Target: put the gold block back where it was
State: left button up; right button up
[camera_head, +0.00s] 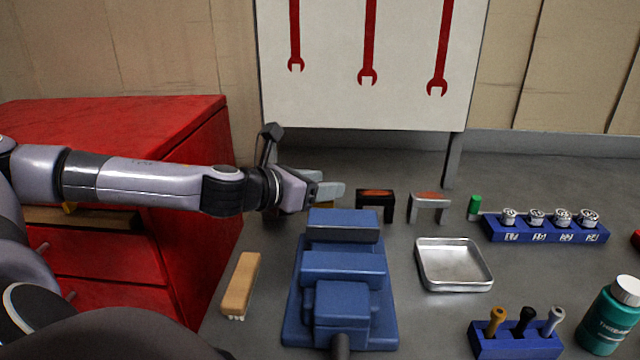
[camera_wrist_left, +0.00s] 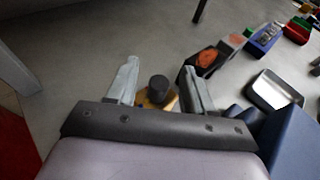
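The gold block (camera_wrist_left: 146,101) shows in the left wrist view as a yellow-gold piece with a dark round knob or cylinder over it. It lies between the two fingers of my left gripper (camera_wrist_left: 160,82), with a gap visible on either side. In the head view my left gripper (camera_head: 333,189) reaches in from the left, just behind the blue vise (camera_head: 342,268); the block is mostly hidden there. The left fingers are apart. My right gripper is not in view.
A black bracket (camera_head: 375,204) and a silver bracket (camera_head: 428,207), both orange-topped, stand close right of the left gripper. A metal tray (camera_head: 453,284), a blue socket rack (camera_head: 545,231) and a wooden brush (camera_head: 241,284) are also on the bench. Grey bench around the tray is clear.

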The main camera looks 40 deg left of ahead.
pick_arm(q)
jog(key=shift+r+p, duration=0.5)
jog(key=shift+r, duration=0.2)
jog(key=shift+s+a+b, duration=0.1)
jog(key=shift+s+b, duration=0.15)
jog(key=shift+b, duration=0.05)
jog(key=shift+s, duration=0.35)
jog(key=b+v, duration=0.3)
jog(key=v, duration=0.7)
jog(key=shift+s+r, duration=0.25)
jog(key=shift+s, duration=0.15)
jog(key=shift+s, duration=0.1)
